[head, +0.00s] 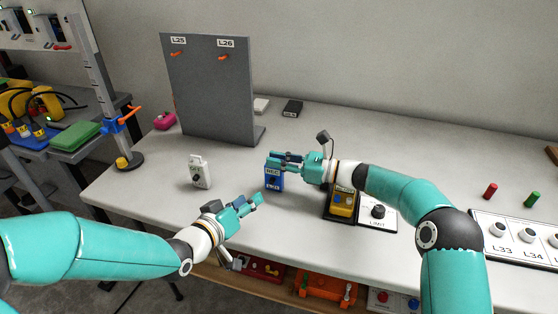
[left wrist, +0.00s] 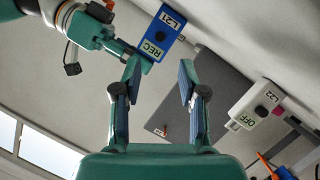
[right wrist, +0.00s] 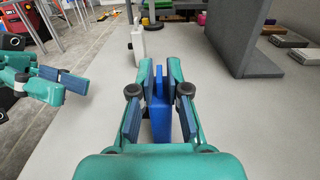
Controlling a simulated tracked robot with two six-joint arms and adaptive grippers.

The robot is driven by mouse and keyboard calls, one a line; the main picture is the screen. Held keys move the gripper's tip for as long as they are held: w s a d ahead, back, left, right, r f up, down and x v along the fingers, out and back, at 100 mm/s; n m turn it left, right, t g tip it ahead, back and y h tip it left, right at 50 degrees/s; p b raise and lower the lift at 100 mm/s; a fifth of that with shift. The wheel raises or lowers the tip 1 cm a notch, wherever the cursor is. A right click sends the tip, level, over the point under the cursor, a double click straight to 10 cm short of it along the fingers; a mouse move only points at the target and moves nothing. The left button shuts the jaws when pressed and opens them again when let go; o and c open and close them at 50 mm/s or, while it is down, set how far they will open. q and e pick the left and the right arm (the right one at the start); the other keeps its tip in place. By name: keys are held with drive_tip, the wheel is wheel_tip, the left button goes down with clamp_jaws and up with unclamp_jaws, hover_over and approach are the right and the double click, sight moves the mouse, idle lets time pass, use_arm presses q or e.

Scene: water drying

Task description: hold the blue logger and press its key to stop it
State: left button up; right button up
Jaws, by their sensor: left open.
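The blue logger (head: 273,180) stands upright on the light table, and its key is a dark round spot on its front face. In the left wrist view the blue logger (left wrist: 162,32) shows labels REC and L21, upside down. My right gripper (head: 273,160) is at its top; in the right wrist view its fingers (right wrist: 159,72) close on both sides of the blue logger (right wrist: 160,122). My left gripper (head: 254,201) is in front and slightly left of the logger, open and empty. Its spread fingers (left wrist: 160,75) point toward the logger, apart from it.
A white logger (head: 200,173), labelled OFF and L22, stands to the left. A grey panel (head: 210,90) with hooks L25 and L26 stands behind. A yellow device (head: 343,203) and a LIMIT knob plate (head: 378,213) lie right, beneath my right arm. The table's front edge is near.

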use_arm(q)
clamp_jaws()
idle(1.4)
